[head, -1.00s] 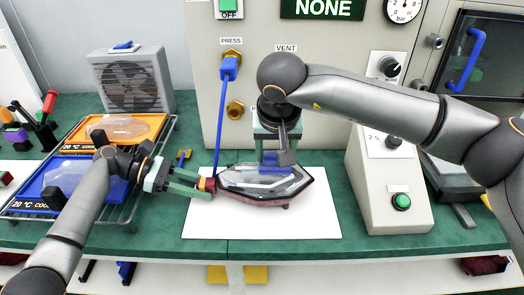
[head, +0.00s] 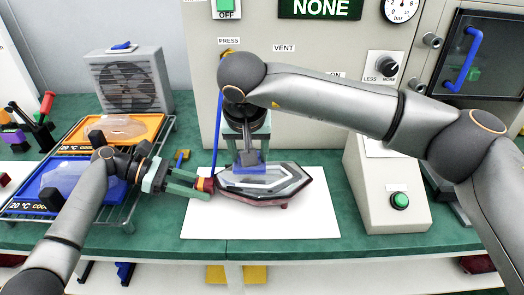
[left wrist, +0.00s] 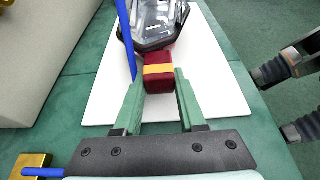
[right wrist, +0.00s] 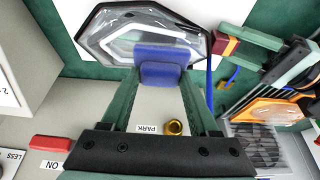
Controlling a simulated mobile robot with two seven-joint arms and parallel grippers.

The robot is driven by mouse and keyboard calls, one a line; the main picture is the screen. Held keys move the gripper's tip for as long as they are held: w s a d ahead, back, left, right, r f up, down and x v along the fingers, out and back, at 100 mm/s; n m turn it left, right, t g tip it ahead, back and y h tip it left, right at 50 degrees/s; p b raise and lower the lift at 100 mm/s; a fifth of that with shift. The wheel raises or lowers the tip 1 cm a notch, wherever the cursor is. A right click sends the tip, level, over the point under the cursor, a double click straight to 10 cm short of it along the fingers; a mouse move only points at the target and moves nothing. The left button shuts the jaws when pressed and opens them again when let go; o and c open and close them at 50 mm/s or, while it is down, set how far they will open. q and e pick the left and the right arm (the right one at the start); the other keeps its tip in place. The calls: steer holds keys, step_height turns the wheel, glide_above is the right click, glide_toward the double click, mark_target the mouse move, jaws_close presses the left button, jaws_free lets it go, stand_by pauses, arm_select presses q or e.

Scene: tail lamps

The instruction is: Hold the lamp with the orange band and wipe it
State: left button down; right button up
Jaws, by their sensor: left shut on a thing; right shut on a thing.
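The lamp (head: 292,187), with a clear face and dark red rim, lies on the white mat (head: 315,222). My left gripper (head: 204,185) is shut on its dark red end block, which has an orange band (left wrist: 157,69) in the left wrist view. My right gripper (head: 246,152) comes from above and is shut on a blue pad (right wrist: 160,56). The pad is at the left part of the lamp's face and seems to touch it. The pad hides part of the lamp (right wrist: 105,38) in the right wrist view.
A rack with an orange tray (head: 142,126) and a blue tray (head: 40,187), each with a clear lens, stands at left. A fan (head: 128,82) stands behind it. A blue rod (head: 214,135) hangs near PRESS. The mat's front is clear.

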steer(key=a, duration=0.2)
steer(key=shift+a, duration=0.3)
steer(key=shift+r, duration=4.15)
arm_select(q)
steer(key=shift+c, duration=2)
jaws_free()
arm_select(e)
steer(key=shift+d, duration=0.1)
arm_select(q)
steer(key=v, duration=0.7)
steer(key=shift+a, duration=0.15)
steer(key=shift+a+r, duration=0.15)
arm_select(e)
steer(key=shift+s, duration=0.1)
